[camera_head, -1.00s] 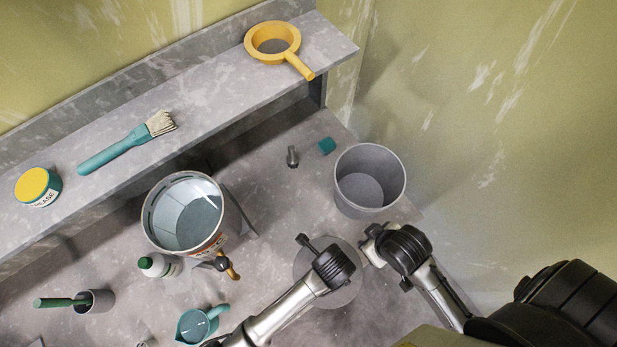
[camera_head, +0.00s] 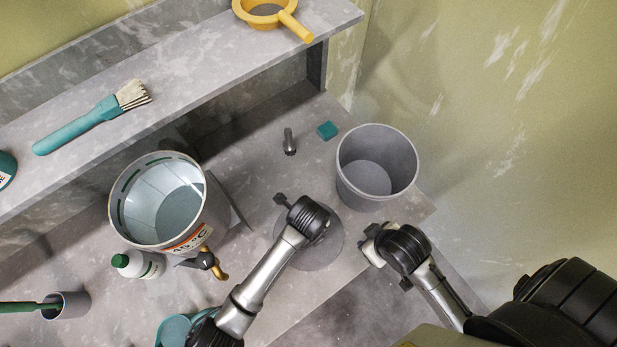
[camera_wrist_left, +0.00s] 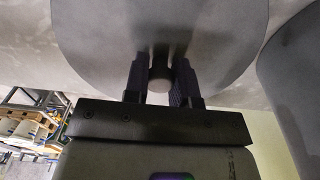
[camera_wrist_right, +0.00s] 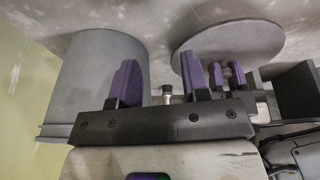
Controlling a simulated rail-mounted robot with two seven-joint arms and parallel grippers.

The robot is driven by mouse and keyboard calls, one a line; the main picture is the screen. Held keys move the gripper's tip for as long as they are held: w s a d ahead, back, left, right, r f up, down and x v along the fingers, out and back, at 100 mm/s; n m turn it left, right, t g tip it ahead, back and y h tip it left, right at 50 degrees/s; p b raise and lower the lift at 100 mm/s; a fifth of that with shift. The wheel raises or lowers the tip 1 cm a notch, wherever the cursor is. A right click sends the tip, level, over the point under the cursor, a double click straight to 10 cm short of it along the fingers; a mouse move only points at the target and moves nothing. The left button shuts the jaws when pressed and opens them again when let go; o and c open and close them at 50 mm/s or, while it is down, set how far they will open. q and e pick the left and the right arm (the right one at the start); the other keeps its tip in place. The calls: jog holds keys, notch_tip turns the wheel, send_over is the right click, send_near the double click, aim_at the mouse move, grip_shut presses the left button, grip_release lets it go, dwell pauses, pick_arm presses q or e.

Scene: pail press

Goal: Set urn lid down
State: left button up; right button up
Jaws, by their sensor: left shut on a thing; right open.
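The urn lid is a flat grey disc (camera_head: 322,255) with a small dark knob (camera_wrist_left: 160,72). My left gripper (camera_wrist_left: 159,80) is shut on the knob, a purple finger on each side. The lid is about level, over the bench near the grey bucket; whether it touches the bench I cannot tell. The right wrist view shows the lid (camera_wrist_right: 235,38) and left fingers (camera_wrist_right: 226,75) too. The urn (camera_head: 200,215) is a steel pail with an orange-marked label and a tap, open on top, left of the lid. My right gripper (camera_wrist_right: 162,82) is open and empty, right of the lid.
The grey bucket (camera_head: 350,185) stands behind the lid. A metal peg (camera_head: 289,145) and a teal block (camera_head: 327,131) lie further back. A white bottle (camera_head: 135,264) is by the urn. A shelf (camera_head: 210,75) holds a brush (camera_head: 85,125) and a yellow ring tool (camera_head: 290,22).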

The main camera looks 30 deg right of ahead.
pick_arm(q)
notch_tip(320, 180, down, 4)
jog(key=b, duration=0.3)
jog(key=shift+b, duration=0.4)
pick_arm(e)
notch_tip(320, 180, down, 4)
jog(key=shift+f, duration=0.1)
pick_arm(q)
jog(key=shift+r, duration=0.1)
pick_arm(e)
jog(key=shift+r, duration=0.2)
jog(key=shift+a, duration=0.1)
pick_arm(q)
jog(key=shift+f, duration=0.2)
pick_arm(e)
jog(key=shift+f, duration=0.1)
pick_arm(q)
jog(key=o, duration=0.9)
jog(key=shift+r+p, duration=0.6)
jog(key=shift+r, duration=0.05)
notch_tip(320, 180, up, 11)
jog(key=p, duration=1)
pick_arm(e)
notch_tip(320, 180, up, 12)
jog(key=shift+f, duration=0.25)
